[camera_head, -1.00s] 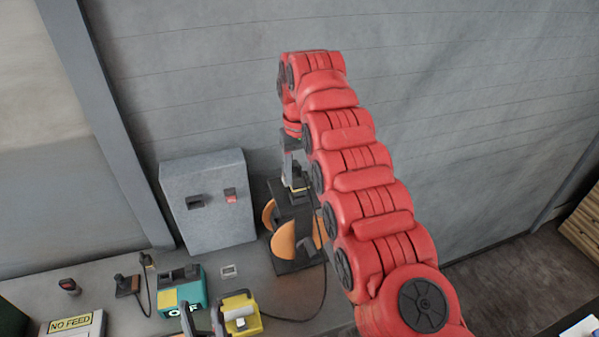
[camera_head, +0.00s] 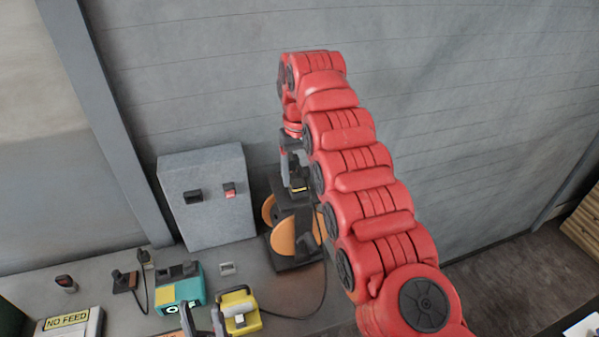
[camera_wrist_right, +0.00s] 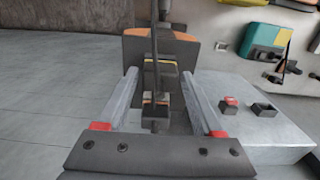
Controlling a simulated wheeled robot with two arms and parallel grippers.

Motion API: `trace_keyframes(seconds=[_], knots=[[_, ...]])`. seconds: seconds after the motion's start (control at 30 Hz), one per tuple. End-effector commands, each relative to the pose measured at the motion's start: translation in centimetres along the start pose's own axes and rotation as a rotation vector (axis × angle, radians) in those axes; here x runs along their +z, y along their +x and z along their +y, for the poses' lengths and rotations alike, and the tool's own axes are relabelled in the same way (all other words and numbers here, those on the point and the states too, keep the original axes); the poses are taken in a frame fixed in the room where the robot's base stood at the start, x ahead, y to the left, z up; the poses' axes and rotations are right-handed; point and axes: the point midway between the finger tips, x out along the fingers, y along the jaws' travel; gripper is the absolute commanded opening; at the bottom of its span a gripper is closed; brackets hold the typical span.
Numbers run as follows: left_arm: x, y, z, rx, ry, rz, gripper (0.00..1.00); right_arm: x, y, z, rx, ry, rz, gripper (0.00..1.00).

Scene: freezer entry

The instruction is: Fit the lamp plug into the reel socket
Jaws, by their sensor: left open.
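The cable reel (camera_head: 283,237), with orange discs in a dark frame, stands on the bench by the wall. It also shows between the fingers in the right wrist view (camera_wrist_right: 185,52). My right gripper (camera_head: 291,165) is just above the reel, pointing down; its fingers (camera_wrist_right: 160,75) look spread, with a dark yellow-banded block between them. A dark cable runs across this block; I cannot tell whether it is plug or socket, or whether it is gripped. The yellow lamp (camera_head: 238,310) lies on the bench, its cable curving toward the reel. My left gripper (camera_head: 202,322) is open beside the lamp, partly cut off.
A grey box (camera_head: 205,220) with two switches stands left of the reel. The wall is close behind the reel.

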Motion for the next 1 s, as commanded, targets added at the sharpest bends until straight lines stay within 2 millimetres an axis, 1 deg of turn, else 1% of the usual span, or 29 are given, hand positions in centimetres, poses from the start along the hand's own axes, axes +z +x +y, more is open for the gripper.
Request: trace_keyframes(seconds=[0.03, 0.07, 0.1, 0.37, 0.47, 0.57, 0.67, 0.9, 1.0], knots=[[0.0, 0.0, 0.0, 0.0, 0.0, 0.0, 0.5, 0.0, 0.0, 0.0, 0.0, 0.0, 0.0, 0.79], [0.0, 0.0, 0.0, 0.0, 0.0, 0.0, 0.5, 0.0, 0.0, 0.0, 0.0, 0.0, 0.0, 0.84], [0.0, 0.0, 0.0, 0.0, 0.0, 0.0, 0.5, 0.0, 0.0, 0.0, 0.0, 0.0, 0.0, 0.87], [0.0, 0.1, 0.0, 0.0, 0.0, 0.0, 0.5, 0.0, -0.1, 0.0, 0.0, 0.0, 0.001, 0.87], [-0.1, 0.5, 0.0, 0.0, 0.0, 0.0, 0.5, 0.0, -0.5, 0.0, 0.0, 0.0, 0.0, 0.87], [-0.2, 1.4, -0.1, 0.0, 0.0, 0.0, 0.5, 0.0, -1.5, 0.0, 0.0, 0.0, 0.0, 0.87], [-0.5, 2.8, -0.1, 0.0, 0.0, 0.0, 0.5, 0.1, -3.0, 0.1, 0.001, 0.001, -0.001, 0.87], [-1.1, 6.5, -0.3, 0.0, 0.0, 0.0, 0.5, 0.0, -6.8, 0.0, 0.0, 0.0, 0.001, 0.87], [-1.2, 7.3, -0.4, 0.0, 0.0, 0.0, 0.5, 0.0, -7.6, 0.0, 0.0, 0.0, 0.001, 0.87]])
